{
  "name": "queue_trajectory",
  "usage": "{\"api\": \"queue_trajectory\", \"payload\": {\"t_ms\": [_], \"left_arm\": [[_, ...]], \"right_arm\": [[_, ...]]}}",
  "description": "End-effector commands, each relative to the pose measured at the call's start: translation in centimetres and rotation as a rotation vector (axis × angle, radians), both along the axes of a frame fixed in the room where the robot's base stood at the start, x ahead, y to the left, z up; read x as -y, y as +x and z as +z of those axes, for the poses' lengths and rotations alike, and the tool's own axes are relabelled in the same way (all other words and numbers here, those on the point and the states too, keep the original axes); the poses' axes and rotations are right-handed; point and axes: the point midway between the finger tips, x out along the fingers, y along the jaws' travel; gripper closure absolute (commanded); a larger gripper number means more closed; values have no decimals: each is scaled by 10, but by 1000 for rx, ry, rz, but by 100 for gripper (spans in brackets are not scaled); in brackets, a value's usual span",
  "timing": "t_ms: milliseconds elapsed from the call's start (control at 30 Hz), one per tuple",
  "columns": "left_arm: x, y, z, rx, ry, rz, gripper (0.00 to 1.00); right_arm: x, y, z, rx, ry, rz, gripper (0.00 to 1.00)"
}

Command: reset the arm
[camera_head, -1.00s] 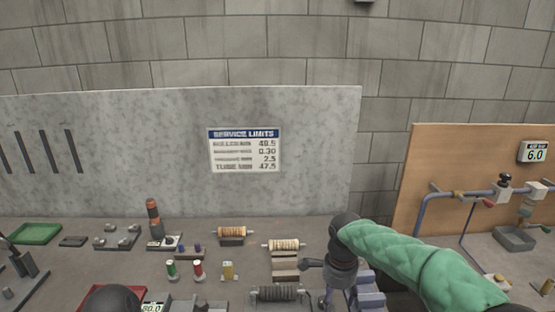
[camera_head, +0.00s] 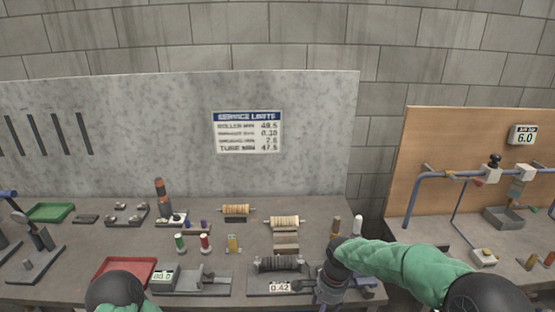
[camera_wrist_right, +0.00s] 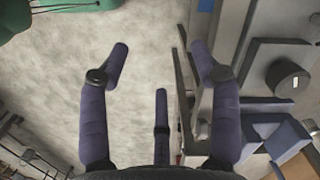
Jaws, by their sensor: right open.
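My right arm (camera_head: 405,262), in a green sleeve, comes in from the right in the head view and bends down at its dark wrist (camera_head: 335,272) over the right end of the bench. In the right wrist view my right gripper (camera_wrist_right: 160,65) is open, its purple fingers spread with nothing between them. My left arm shows at the bottom left as a dark joint (camera_head: 113,290) with a green sleeve. My left gripper is outside the frames.
The bench (camera_head: 110,245) holds two wound rollers (camera_head: 285,222), a dark ribbed roller (camera_head: 278,264) on a gauge reading 0.42, a red tray (camera_head: 125,270) and a green tray (camera_head: 50,212). A wooden panel (camera_head: 460,150) with blue pipe stands at the right.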

Motion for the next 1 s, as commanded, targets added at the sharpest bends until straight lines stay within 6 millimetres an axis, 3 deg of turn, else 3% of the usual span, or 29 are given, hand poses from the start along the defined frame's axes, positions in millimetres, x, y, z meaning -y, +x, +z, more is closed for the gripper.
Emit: {"api": "queue_trajectory", "payload": {"t_ms": [167, 267, 400, 500, 633, 800, 1000], "left_arm": [[0, 0, 0, 1, 0, 0, 60], [0, 0, 0, 1, 0, 0, 60], [0, 0, 0, 0, 0, 0, 60], [0, 0, 0, 1, 0, 0, 60], [0, 0, 0, 0, 0, 0, 60], [0, 0, 0, 0, 0, 0, 60], [0, 0, 0, 0, 0, 0, 60]], "right_arm": [[-12, -21, -67, 0, 74, 151, 37], [-20, -44, -113, 18, 130, 260, 37], [-30, -87, -174, 67, 199, 410, 37], [-34, -122, -209, 108, 229, 506, 37], [-36, -167, -239, 161, 240, 615, 37], [-35, -209, -257, 205, 224, 718, 37], [-33, -224, -262, 224, 210, 765, 37]]}}
